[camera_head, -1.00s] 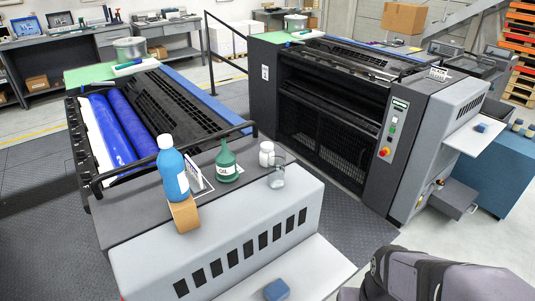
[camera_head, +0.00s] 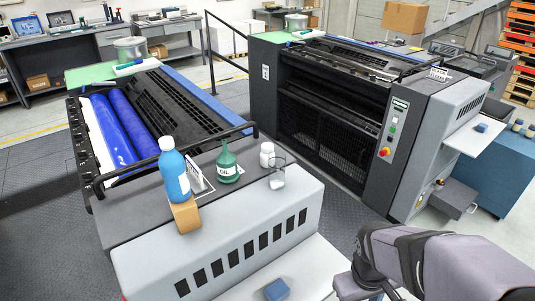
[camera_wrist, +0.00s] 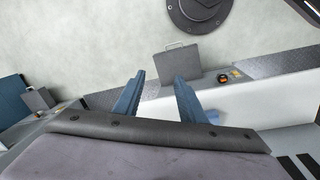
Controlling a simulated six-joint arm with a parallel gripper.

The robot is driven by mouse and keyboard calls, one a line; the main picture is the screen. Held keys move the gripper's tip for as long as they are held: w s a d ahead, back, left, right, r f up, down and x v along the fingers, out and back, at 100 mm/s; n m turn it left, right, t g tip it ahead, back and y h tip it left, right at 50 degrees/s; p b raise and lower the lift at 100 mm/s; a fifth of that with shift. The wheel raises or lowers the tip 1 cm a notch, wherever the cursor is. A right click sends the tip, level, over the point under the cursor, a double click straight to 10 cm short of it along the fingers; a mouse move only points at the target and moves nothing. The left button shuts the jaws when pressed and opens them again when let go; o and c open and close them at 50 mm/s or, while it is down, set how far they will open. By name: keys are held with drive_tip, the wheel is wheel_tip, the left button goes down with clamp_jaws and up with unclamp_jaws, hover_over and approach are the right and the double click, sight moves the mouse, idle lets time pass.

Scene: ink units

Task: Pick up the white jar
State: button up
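The white jar (camera_head: 266,154) is a small white bottle with a cap. It stands upright on the dark top of the near ink unit (camera_head: 128,222) in the head view, just behind a clear glass beaker (camera_head: 277,172) that may partly overlap it. My gripper shows in the wrist view (camera_wrist: 158,98), its two blue-grey fingers apart with nothing between them. It is well away from the jar, with my arm at the lower right of the head view. The jar is not visible in the wrist view.
A green oil can (camera_head: 227,163) stands left of the jar. A blue bottle (camera_head: 173,170) stands on a cardboard box (camera_head: 185,214) farther left. A black rail (camera_head: 170,160) runs behind them. A second machine (camera_head: 400,150) rises at right. A blue block (camera_head: 276,290) lies on the lower shelf.

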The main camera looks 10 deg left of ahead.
drive_tip(key=w+a+r+n+t+h+p, duration=0.1)
drive_tip(key=w+a+r+n+t, duration=0.1)
drive_tip(key=w+a+r+n, duration=0.35)
drive_tip(key=w+a+r+n+t+h+p, duration=0.1)
drive_tip(key=w+a+r+n+t+p, duration=0.15)
drive_tip(key=w+n, duration=0.55)
drive_tip(key=w+a+r+n+t+h+p, duration=0.1)
drive_tip(key=w+a+r+n+t, duration=0.15)
drive_tip(key=w+r, duration=0.45)
drive_tip(key=w+a+r+n+t+y+p, duration=0.1)
drive_tip(key=w+a+r+n+t, duration=0.15)
drive_tip(key=w+a+n, duration=0.35)
drive_tip(key=w+a+r+n+t, duration=0.2)
drive_tip(key=w+a+r+n, duration=0.15)
drive_tip(key=a, duration=0.55)
drive_tip(key=n+b, duration=0.3)
drive_tip(key=b, duration=0.1)
approach(265, 149)
drive_tip(key=shift+a+x, duration=0.35)
drive_tip(key=shift+x, duration=1.15)
drive_tip(key=shift+t, duration=0.45)
drive_tip(key=shift+d+f+p+x, duration=0.15)
drive_tip(key=shift+p+x, duration=0.75)
drive_tip(key=shift+x, duration=0.75)
drive_tip(key=shift+d+f+p+x, duration=0.15)
drive_tip(key=shift+p+x, duration=0.7)
drive_tip(key=shift+x, duration=0.85)
drive_tip(key=shift+s, duration=0.2)
drive_tip(key=shift+r, duration=0.1)
drive_tip(key=c, duration=0.7)
